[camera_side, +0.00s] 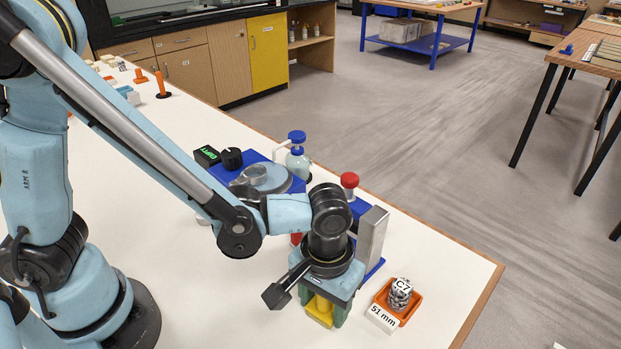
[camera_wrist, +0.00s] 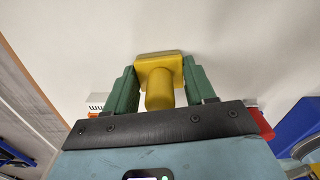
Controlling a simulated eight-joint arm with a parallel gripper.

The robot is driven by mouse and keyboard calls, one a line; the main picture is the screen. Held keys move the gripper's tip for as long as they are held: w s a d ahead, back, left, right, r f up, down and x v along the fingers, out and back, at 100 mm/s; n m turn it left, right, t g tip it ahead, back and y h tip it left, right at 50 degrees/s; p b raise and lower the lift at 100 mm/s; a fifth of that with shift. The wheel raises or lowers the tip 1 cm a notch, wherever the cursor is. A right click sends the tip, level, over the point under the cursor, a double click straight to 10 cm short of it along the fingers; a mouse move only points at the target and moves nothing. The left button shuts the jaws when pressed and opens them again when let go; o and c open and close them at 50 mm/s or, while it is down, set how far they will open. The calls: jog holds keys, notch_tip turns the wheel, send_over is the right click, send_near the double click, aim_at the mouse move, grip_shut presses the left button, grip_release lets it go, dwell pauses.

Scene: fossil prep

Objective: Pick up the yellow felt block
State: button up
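The yellow felt block (camera_wrist: 159,65) has a wide flat head and a rounded stem; in the wrist view it sits between the green fingers of my gripper (camera_wrist: 160,85). The fingers meet the head on both sides with no gap that I can see, so my gripper looks shut on it. In the side view my gripper (camera_side: 325,308) points down near the table's front, with the yellow block (camera_side: 319,311) partly hidden between the fingers. I cannot tell whether the block touches the table.
Right of my gripper is an orange tray (camera_side: 411,312) with a striped object and a "51 mm" label (camera_side: 382,318). Close behind stand a grey metal block (camera_side: 371,238), a red knob (camera_side: 349,180) and a blue-capped bottle (camera_side: 297,160). The white table (camera_side: 230,310) is clear at front left.

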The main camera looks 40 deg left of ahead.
jog(key=c, duration=0.5)
jog(key=shift+o, duration=0.2)
jog(key=shift+r, duration=0.15)
jog(key=shift+r, duration=0.45)
jog(key=r, duration=0.2)
jog(key=s+r, duration=0.1)
jog(key=shift+d+r, duration=0.25)
jog(key=shift+r, duration=0.05)
jog(key=s+d+r, duration=0.3)
jog(key=s+r, duration=0.3)
jog(key=s, duration=0.4)
jog(key=shift+d, duration=0.4)
jog(key=shift+r, duration=0.1)
